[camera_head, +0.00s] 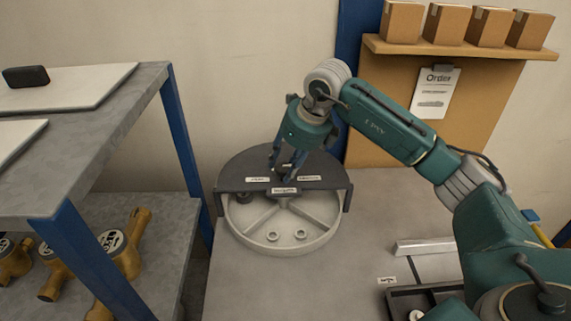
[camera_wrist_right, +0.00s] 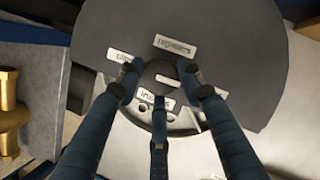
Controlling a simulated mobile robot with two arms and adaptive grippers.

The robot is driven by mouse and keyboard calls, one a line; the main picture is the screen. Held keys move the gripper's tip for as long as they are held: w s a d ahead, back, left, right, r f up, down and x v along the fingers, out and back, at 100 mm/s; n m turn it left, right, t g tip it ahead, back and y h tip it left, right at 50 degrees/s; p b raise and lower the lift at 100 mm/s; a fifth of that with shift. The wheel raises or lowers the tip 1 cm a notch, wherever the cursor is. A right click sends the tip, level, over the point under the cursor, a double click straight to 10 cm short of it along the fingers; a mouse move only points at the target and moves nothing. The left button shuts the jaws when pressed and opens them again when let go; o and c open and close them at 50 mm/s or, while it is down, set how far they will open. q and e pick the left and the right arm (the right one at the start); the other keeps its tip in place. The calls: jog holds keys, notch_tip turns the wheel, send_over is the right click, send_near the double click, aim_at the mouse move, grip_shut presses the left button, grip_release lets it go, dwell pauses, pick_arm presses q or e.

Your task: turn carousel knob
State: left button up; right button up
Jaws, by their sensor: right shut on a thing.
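The carousel is a round light-grey tray (camera_head: 265,243) with raised dividers, under a dark half-round cover (camera_head: 235,172). A few small ring-shaped parts (camera_head: 272,237) sit in its exposed front compartments. A dark round knob (camera_wrist_right: 158,70) with a pale marker stands on the cover, between small white labels (camera_wrist_right: 175,46). My right gripper (camera_head: 286,168) reaches down from above and is shut on the knob; in the right wrist view its fingers (camera_wrist_right: 160,82) surround the knob. The fingers mostly hide the knob in the head view. My left gripper is not in view.
A grey shelf unit (camera_head: 95,125) with blue posts stands at the left, with brass meters (camera_head: 128,245) on its lower level. A wall shelf (camera_head: 460,50) holds several cardboard boxes. A dark tray (camera_head: 395,300) lies at the front right. The bench in front of the carousel is clear.

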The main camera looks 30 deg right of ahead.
jog(key=shift+w+r, duration=0.15)
jog(key=n+y, duration=0.1)
jog(key=n, duration=0.2)
jog(key=shift+w+d+r+b, duration=0.1)
jog(key=shift+d+b, duration=0.05)
jog(key=shift+b, duration=0.2)
jog(key=n+g, duration=0.1)
jog(key=n, duration=0.1)
jog(key=n+y, duration=0.1)
jog(key=n, duration=0.1)
jog(key=shift+w+r+n+g, duration=0.2)
jog(key=shift+n+g, duration=0.1)
jog(key=shift+g, duration=0.1)
jog(key=n, duration=0.2)
jog(key=n+g+y+p, duration=0.1)
jog(key=n, duration=0.1)
jog(key=shift+w+n+g, duration=0.1)
jog(key=shift+n+g, duration=0.2)
jog(key=n+g, duration=0.1)
jog(key=n, duration=0.1)
jog(key=n+g, duration=0.1)
jog(key=n, duration=0.2)
jog(key=shift+w+f+p, duration=0.1)
jog(key=shift+f+p, duration=0.1)
jog(key=shift+p, duration=0.15)
jog(key=shift+n, duration=0.3)
